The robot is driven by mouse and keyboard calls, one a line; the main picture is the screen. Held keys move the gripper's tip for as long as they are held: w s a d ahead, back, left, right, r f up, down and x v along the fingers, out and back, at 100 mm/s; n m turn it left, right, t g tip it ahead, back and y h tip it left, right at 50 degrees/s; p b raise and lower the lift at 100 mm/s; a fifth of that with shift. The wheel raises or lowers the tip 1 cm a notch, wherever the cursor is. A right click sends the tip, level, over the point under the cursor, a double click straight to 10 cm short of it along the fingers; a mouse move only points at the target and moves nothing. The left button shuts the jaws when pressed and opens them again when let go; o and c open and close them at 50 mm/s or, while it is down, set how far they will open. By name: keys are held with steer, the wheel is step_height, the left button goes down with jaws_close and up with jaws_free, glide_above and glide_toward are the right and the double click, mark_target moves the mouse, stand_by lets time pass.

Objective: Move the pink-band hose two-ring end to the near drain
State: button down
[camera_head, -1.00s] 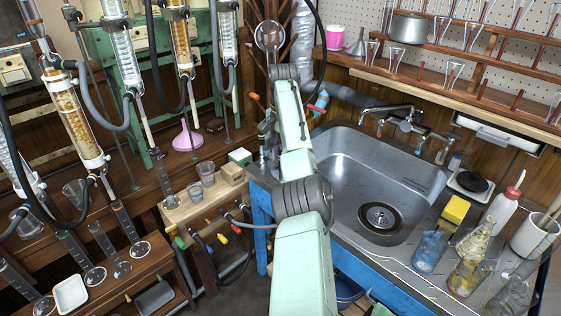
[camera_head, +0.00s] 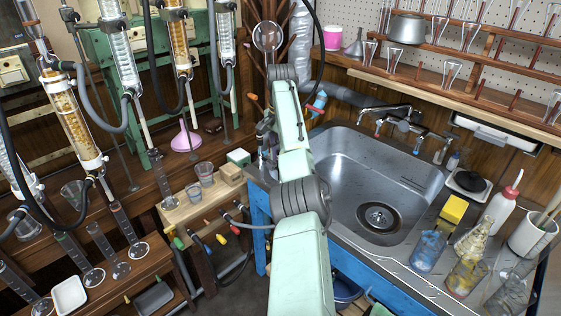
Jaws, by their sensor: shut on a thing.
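My arm rises through the middle of the view and bends at the top. My gripper (camera_head: 266,142) is partly visible, dark, just left of my forearm at the sink's left end. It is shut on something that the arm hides. I cannot make out a pink band or a two-ring hose end. A black hose (camera_head: 318,40) curves down behind my wrist. The steel sink (camera_head: 345,170) is right of my arm, with a round drain (camera_head: 380,218) in its floor. I cannot tell whether this is the near drain.
Glass columns with grey and black hoses stand at left. Coloured hose ends (camera_head: 207,249) hang below a small wooden stand (camera_head: 180,215) holding cups. A tap (camera_head: 400,120) stands behind the sink. A yellow sponge (camera_head: 453,209), bottles and flasks crowd its right side. The basin is clear.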

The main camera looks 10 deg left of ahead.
steer(key=shift+f, duration=0.15)
steer(key=shift+f, duration=0.6)
steer(key=shift+f, duration=0.25)
stand_by(0.3)
steer(key=c, duration=1.4)
jaws_free()
steer(key=shift+c, duration=0.2)
